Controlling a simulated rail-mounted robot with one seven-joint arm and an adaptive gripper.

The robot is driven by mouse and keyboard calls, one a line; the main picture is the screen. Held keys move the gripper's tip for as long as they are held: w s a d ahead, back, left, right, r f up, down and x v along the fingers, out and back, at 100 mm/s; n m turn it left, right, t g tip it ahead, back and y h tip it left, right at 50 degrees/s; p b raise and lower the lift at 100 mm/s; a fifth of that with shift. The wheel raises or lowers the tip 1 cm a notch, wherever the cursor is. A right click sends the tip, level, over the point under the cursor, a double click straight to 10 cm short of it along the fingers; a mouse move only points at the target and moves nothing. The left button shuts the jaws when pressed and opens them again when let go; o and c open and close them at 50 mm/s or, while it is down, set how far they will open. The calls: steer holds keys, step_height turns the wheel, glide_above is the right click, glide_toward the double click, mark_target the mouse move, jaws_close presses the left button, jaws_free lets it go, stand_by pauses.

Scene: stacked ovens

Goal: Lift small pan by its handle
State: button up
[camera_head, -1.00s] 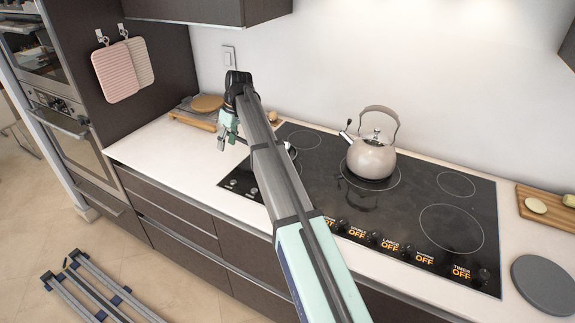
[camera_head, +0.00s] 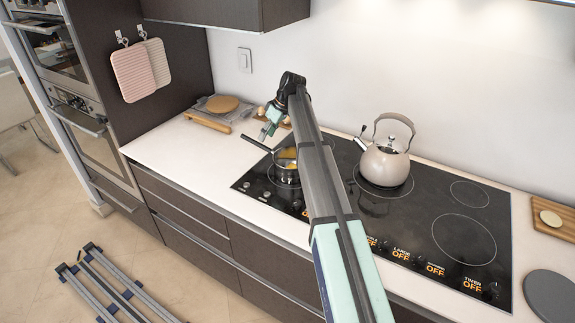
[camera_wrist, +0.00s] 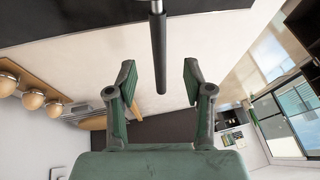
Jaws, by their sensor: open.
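The small pan (camera_head: 285,166) stands on the left part of the black cooktop, partly hidden behind my arm, with something yellow in it. Its dark handle (camera_head: 257,143) points up and left, over the white counter. In the wrist view the handle (camera_wrist: 158,55) reaches down from the top edge, and its end lies between my two fingers. My gripper (camera_wrist: 160,85) is open, with a finger on each side of the handle and a gap on both sides. In the head view my gripper (camera_head: 268,128) is just above and beyond the handle.
A kettle (camera_head: 384,162) stands on the cooktop (camera_head: 420,205) right of my arm. A wooden board (camera_head: 207,123) and egg-like round things (camera_wrist: 33,100) are near the wall. Bare counter (camera_head: 165,152) lies left of the cooktop.

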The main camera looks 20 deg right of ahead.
mark_target(261, 146)
steer(key=shift+p+x, duration=1.5)
steer(key=shift+x, duration=1.95)
steer(key=shift+r, duration=0.1)
jaws_close()
